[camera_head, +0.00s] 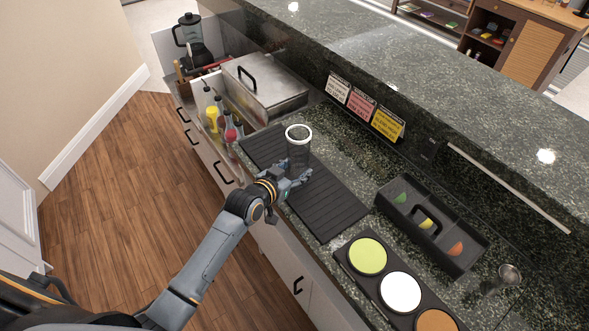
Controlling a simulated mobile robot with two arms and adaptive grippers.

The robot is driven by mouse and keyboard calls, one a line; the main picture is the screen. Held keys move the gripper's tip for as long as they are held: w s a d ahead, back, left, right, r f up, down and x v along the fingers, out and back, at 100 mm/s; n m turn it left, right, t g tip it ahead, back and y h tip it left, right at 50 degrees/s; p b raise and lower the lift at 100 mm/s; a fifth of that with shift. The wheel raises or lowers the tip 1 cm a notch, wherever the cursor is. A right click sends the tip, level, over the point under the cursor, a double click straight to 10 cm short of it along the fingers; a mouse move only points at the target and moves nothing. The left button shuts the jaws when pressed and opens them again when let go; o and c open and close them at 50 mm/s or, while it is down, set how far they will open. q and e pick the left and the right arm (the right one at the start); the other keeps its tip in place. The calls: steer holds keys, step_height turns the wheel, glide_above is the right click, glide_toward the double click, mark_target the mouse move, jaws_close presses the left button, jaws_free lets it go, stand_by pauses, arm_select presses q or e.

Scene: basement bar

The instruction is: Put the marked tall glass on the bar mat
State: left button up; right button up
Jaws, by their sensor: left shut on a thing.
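The tall glass (298,150) is clear and dark-looking, with a white band around its rim. It is upright over the bar mat (330,199), a black ribbed strip on the counter. My left gripper (296,180) is shut on the glass near its lower part. The fingers and the angle hide the glass's base, so I cannot tell whether it touches the mat. My right gripper is not in view.
Squeeze bottles (212,117) and a steel lidded container (264,87) stand to the left. A black garnish caddy (463,217) and a rimmer tray (381,284) with coloured discs lie to the right. A metal jigger (509,275) stands farther right. The mat's right part is bare.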

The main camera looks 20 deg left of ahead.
arm_select(q)
steer(key=o, duration=1.4)
steer(key=shift+f, duration=0.1)
steer(key=shift+c, duration=0.2)
steer(key=shift+s+a+r, duration=0.1)
steer(key=shift+s+r, duration=0.05)
steer(key=shift+r, duration=0.05)
steer(key=v, duration=1.1)
steer(key=shift+s+r+b, duration=0.3)
steer(key=shift+b, duration=0.15)
